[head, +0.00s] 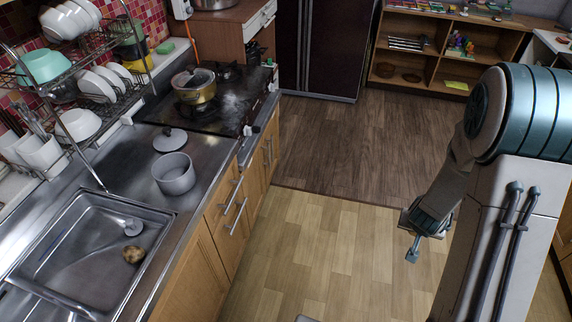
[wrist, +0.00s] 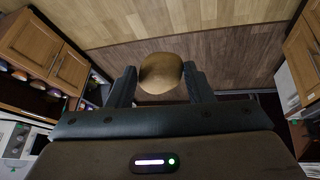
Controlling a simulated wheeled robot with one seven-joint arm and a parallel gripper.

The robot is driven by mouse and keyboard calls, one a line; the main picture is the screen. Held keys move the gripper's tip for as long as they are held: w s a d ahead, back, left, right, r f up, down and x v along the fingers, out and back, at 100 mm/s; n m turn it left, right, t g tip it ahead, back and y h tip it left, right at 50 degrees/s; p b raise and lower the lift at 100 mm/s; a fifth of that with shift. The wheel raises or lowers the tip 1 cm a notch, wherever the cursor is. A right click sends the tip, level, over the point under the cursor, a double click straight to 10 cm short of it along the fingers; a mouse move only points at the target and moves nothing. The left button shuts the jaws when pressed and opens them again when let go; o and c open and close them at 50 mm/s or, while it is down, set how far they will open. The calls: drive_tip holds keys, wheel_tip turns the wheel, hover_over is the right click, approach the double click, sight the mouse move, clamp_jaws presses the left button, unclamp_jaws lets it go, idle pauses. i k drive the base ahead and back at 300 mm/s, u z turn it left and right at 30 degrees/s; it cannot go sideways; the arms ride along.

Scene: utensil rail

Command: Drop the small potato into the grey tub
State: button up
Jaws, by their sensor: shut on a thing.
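My gripper (wrist: 161,88) is shut on a tan, rounded thing that looks like the small potato (wrist: 161,72), held between both fingers in the wrist view. In the head view my gripper (head: 413,246) hangs over the wooden floor at the right, well away from the counter; the held potato cannot be made out there. Another brown, potato-like thing (head: 133,254) lies in the sink. A round grey vessel (head: 174,178) stands on the counter; I cannot tell whether it is the grey tub.
The metal sink (head: 60,240) is at lower left, with a dish rack above. A lid (head: 170,139) lies behind the grey vessel. A gold pot (head: 194,91) stands on the stove. Open shelves (head: 420,65) are at the back. The floor between is clear.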

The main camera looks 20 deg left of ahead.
sight(175, 174)
drive_tip(key=z, duration=0.05)
drive_tip(key=k, duration=0.45)
drive_tip(key=u, duration=1.7)
